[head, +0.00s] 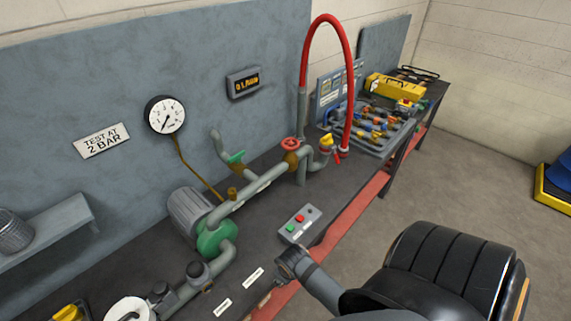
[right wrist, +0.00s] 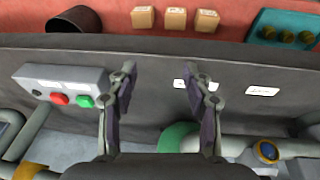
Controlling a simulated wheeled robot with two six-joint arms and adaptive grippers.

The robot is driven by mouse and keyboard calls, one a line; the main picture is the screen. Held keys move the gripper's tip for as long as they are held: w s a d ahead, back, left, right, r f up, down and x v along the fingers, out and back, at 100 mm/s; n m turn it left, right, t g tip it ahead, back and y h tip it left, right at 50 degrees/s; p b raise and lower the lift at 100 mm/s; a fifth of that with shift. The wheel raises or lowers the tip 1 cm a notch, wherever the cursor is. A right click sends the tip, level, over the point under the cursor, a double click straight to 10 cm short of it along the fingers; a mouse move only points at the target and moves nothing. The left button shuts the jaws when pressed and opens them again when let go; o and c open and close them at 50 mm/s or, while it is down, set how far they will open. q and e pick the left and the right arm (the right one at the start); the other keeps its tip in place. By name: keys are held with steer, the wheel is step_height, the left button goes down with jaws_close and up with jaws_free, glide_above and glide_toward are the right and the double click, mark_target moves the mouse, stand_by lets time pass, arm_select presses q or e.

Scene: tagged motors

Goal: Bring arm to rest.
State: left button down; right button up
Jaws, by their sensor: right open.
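My right arm reaches in from the lower right of the head view. Its gripper (head: 284,268) is over the front edge of the dark bench (head: 262,225), close to a grey button box (head: 300,224) with red and green buttons. In the right wrist view the two fingers of the right gripper (right wrist: 160,82) stand wide apart with nothing between them. The button box (right wrist: 62,82) is beside the left finger there, and a white label (right wrist: 190,85) lies near the right finger. My left gripper is not seen.
A green pump (head: 216,238) with grey pipes and a red hand valve (head: 290,144) stands on the bench behind. A red hose (head: 328,20) arches above. Small boxes (right wrist: 176,20) and a teal tray (right wrist: 284,30) sit on the red lower shelf (right wrist: 118,22).

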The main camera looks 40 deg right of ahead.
stand_by(0.3)
steer(key=s+d+f+g+b, duration=0.1)
steer(key=s+f+b, duration=0.25)
steer(key=f, duration=0.85)
steer(key=s+d+f+b, duration=0.1)
steer(key=s+f+b, duration=0.3)
steer(key=f, duration=0.9)
steer(key=s+f+b, duration=0.2)
steer(key=s+f, duration=1)
steer(key=s, duration=0.4)
steer(key=shift+s+f+m+g, duration=0.15)
steer(key=shift+f+m+g, duration=0.15)
steer(key=shift+m, duration=0.1)
